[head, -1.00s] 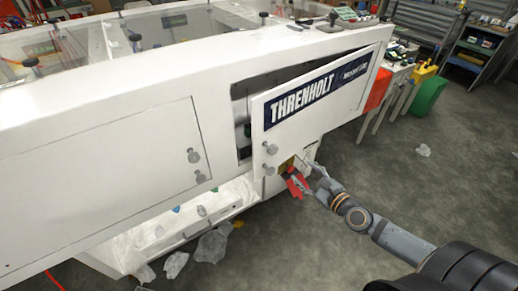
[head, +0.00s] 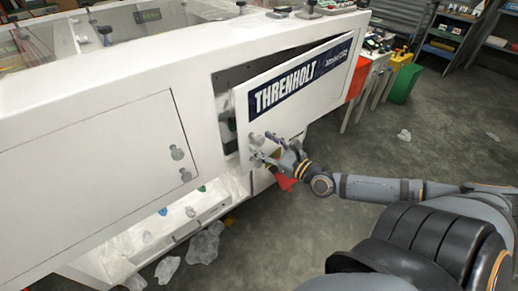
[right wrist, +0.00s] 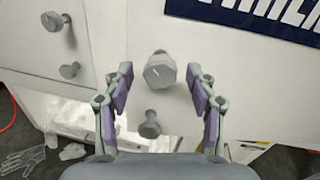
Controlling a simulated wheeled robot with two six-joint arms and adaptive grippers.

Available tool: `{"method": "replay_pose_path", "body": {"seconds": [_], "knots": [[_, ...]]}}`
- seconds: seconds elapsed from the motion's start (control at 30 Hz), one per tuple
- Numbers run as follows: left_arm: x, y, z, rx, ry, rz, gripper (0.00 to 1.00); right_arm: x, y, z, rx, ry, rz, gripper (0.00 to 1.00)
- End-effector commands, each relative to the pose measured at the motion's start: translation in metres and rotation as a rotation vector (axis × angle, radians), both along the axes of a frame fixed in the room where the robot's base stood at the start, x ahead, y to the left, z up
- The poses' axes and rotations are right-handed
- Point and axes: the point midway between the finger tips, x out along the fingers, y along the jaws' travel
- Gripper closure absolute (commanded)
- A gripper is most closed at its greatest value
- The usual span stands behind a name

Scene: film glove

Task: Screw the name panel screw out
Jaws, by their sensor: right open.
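The white name panel (head: 300,100) with the dark THRENHOLT label (head: 285,92) sits askew on the front of the white machine, with a dark gap along its top and left edge. Two grey knob-headed screws are at its lower left. In the right wrist view the upper screw (right wrist: 160,72) stands between the fingertips of my right gripper (head: 262,150), and the lower screw (right wrist: 150,125) is below it. My right gripper is open, with space on both sides of the upper screw. My left gripper is not in view.
A closed panel (head: 90,180) with two knob screws is to the left. A red object (head: 285,182) is below my right gripper. Crumpled clear plastic (head: 205,243) lies on the floor. A green bin (head: 404,83) is at the back right. The floor at right is open.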

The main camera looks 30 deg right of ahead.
Motion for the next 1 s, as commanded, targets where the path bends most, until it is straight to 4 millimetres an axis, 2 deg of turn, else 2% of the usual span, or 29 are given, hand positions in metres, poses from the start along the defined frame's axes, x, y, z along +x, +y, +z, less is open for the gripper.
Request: {"method": "replay_pose_path", "body": {"seconds": [0.03,0.2,0.5,0.57,0.9,1.0], "knots": [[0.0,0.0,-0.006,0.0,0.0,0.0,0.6,0.006,-0.001,-0.002,0.005,-0.003,-0.008,0.42],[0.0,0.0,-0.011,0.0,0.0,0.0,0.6,0.019,0.003,-0.001,0.002,0.0,-0.004,0.42],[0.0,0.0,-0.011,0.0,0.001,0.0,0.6,0.021,0.004,0.001,0.0,0.002,-0.001,0.42],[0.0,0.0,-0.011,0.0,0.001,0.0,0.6,0.021,0.004,0.001,0.001,0.002,-0.001,0.49],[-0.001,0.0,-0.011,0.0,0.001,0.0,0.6,0.021,0.004,0.0,0.001,0.002,-0.001,0.95],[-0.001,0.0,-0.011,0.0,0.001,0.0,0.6,0.021,0.004,0.0,0.0,0.002,-0.001,0.98]]}}
